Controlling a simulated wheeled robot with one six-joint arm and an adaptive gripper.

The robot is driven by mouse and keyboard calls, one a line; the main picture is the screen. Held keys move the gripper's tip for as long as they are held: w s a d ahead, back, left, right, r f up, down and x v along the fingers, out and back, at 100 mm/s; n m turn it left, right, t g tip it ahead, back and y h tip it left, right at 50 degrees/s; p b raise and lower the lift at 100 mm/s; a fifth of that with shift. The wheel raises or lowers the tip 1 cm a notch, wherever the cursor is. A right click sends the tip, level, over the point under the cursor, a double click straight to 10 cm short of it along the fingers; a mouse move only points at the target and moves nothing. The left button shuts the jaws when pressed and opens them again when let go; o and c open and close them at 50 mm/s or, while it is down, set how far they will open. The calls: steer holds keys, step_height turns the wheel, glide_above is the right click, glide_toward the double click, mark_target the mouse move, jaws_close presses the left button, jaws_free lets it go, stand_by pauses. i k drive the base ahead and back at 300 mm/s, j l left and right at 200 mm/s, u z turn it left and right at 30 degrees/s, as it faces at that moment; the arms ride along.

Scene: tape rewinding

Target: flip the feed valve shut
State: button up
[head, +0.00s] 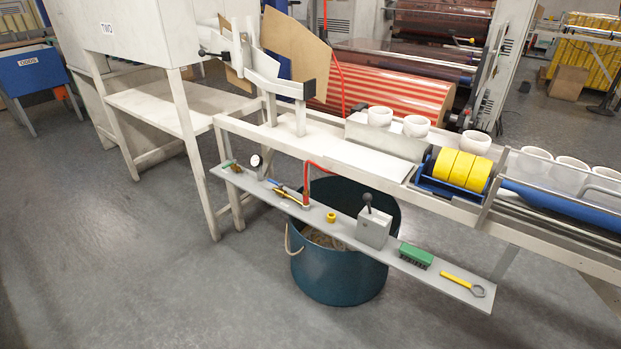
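A narrow grey shelf (345,233) runs along the front of the white bench. On it, a red hose or pipe (306,180) comes down to a small fitting. A yellow lever-like piece (288,196) lies beside that fitting, pointing left along the shelf. This looks like the feed valve, but it is too small to tell for certain or to read its position. A round gauge (257,162) stands further left. A grey box with a black-knobbed lever (374,228) stands right of the fitting, its lever upright. My gripper is not in view.
A dark teal bucket (338,275) stands beneath. Yellow tape rolls (460,168) and white cups (416,126) are above. The floor in front is clear.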

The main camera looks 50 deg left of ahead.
mark_target(281, 185)
steer(key=j+u, duration=0.1)
steer(key=u, duration=0.3)
steer(key=i+j+u, duration=0.1)
steer(key=u, duration=0.35)
steer(key=j+u, duration=0.1)
steer(key=u, duration=0.3)
steer(key=i+j+u, duration=0.35)
steer(key=i+u, duration=0.35)
steer(key=i+j, duration=0.15)
steer(key=i, duration=0.4)
steer(key=i+j+u, duration=0.25)
steer(key=i+j, duration=0.15)
